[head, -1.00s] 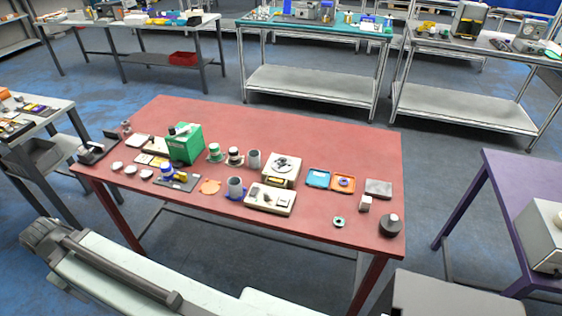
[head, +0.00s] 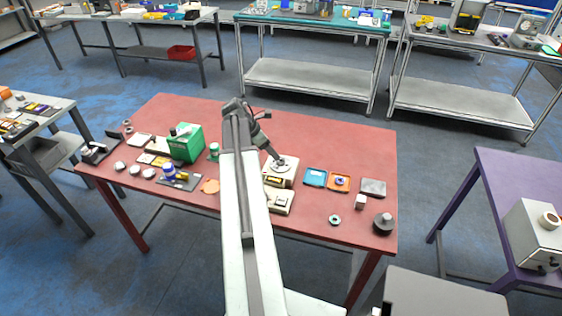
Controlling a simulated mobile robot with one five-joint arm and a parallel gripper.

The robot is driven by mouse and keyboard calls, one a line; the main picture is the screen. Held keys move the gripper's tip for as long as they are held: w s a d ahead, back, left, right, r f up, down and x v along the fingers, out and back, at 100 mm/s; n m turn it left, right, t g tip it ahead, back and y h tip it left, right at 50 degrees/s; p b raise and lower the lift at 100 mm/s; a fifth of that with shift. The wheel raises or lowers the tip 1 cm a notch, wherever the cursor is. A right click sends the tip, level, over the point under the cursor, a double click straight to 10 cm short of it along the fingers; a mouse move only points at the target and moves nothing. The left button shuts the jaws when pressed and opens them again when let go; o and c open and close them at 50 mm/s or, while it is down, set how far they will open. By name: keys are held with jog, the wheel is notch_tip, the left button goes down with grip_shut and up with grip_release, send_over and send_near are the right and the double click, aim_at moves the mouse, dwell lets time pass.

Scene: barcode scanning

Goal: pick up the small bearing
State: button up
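A small ring-shaped part (head: 335,220), which looks like a bearing, lies flat on the red table (head: 310,135) near its front right. Another small round part (head: 340,181) sits on the orange tray (head: 332,188). I cannot tell for certain which one is the small bearing. My arm reaches over the table from the front. My gripper (head: 279,161) points down at the cream box with a round plate on top (head: 271,180), left of both parts. The fingers are too small to tell whether they are open or touching the plate.
A blue tray (head: 315,177) stands right of the cream box. A white block (head: 360,202), a grey plate (head: 373,187) and a dark round weight (head: 383,224) are at the right. A green box (head: 186,144) stands at the left. The table's back is clear.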

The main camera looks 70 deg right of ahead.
aim_at(280, 161)
jog(key=b+x, duration=0.6)
jog(key=x, duration=0.1)
jog(key=shift+d+f, duration=0.1)
jog(key=shift+f, duration=0.3)
jog(key=shift+r, duration=0.2)
grip_shut()
